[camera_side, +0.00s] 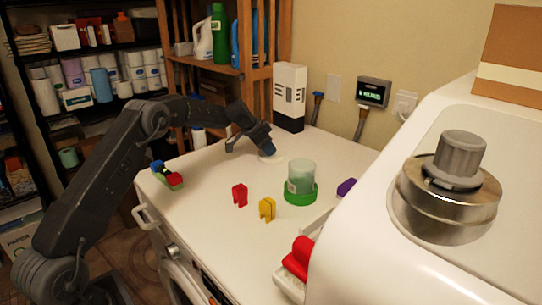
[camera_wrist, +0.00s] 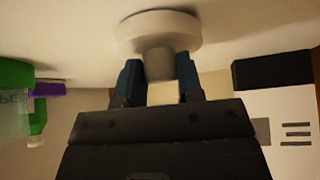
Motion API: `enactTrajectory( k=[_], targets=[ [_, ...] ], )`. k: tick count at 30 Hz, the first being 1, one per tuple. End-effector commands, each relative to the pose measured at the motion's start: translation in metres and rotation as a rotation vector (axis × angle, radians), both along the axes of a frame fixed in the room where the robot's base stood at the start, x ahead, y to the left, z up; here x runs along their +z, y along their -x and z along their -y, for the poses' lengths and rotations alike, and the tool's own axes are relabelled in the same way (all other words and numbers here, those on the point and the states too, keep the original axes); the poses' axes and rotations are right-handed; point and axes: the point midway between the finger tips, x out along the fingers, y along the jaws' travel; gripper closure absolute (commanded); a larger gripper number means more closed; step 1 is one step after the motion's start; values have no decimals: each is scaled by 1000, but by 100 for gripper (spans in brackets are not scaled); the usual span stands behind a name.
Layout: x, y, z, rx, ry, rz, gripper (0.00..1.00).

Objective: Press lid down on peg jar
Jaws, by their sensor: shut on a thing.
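My gripper (camera_side: 269,151) points down at the far part of the white worktop, its blue fingers closed on the knob of a white round lid (camera_side: 271,159). In the wrist view my gripper (camera_wrist: 158,78) has one finger on each side of the lid's knob, and the lid's disc (camera_wrist: 160,27) shows beyond it. The lid is at or just above the worktop; I cannot tell if it touches. The peg jar (camera_side: 301,176), clear with a green base, stands upright and open-topped to the right and nearer the side camera, apart from my gripper.
A red peg (camera_side: 240,195) and a yellow peg (camera_side: 267,209) stand in front of the jar. A purple piece (camera_side: 347,187) lies right of it. A white box (camera_side: 289,97) stands behind my gripper. Coloured blocks (camera_side: 167,176) sit at the left edge.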

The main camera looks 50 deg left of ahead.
Motion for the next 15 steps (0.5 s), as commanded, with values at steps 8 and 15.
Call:
enactTrajectory(
  k=[8,15],
  targets=[
    [2,-1,-1,2,-1,5,47],
    [2,-1,-1,2,-2,6,36]
  ],
)
